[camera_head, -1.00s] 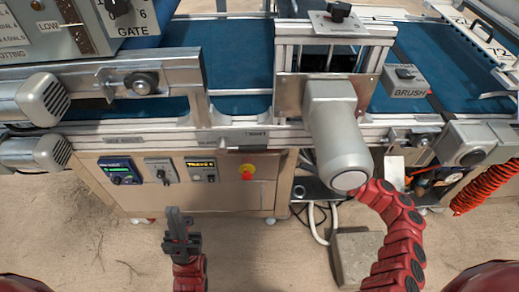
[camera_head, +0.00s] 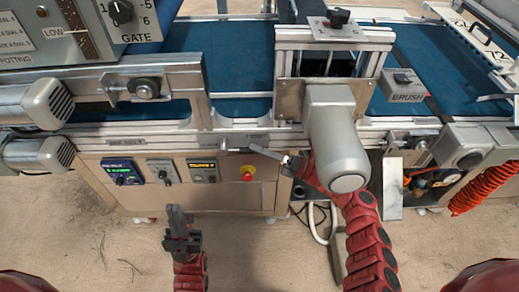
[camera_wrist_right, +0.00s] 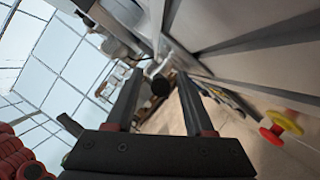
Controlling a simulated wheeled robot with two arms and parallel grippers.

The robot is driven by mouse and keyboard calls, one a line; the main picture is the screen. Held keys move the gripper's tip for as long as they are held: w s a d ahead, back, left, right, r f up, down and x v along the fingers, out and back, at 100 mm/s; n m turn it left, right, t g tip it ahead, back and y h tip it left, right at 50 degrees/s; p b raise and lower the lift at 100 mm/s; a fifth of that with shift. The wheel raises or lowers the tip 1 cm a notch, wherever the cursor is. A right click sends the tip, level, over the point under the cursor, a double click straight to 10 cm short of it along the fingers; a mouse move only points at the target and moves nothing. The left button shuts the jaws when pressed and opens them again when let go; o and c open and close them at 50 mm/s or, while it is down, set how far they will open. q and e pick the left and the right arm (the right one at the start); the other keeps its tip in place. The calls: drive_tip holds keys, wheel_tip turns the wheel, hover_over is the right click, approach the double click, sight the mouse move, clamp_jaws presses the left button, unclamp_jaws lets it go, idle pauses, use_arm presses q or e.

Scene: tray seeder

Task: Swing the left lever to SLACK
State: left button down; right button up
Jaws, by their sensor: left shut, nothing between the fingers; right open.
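The left lever (camera_head: 262,152) sticks out from the front rail of the machine below a small label (camera_head: 256,136) too small to read surely. Its grey handle points right in the head view. My right gripper (camera_head: 288,160) is open at the handle's right end. In the right wrist view a dark round knob (camera_wrist_right: 160,86) shows between the two open fingers (camera_wrist_right: 157,98), apparently the lever's end; whether they touch it I cannot tell. My left gripper (camera_head: 177,216) is shut and empty, low in front of the cabinet. The lever's position markings are not readable.
A grey motor (camera_head: 335,140) hangs over my right forearm. A red stop button on yellow (camera_head: 247,173) sits on the cabinet just below the lever, and also shows in the right wrist view (camera_wrist_right: 280,127). Floor in front of the cabinet is clear.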

clamp_jaws()
idle(1.4)
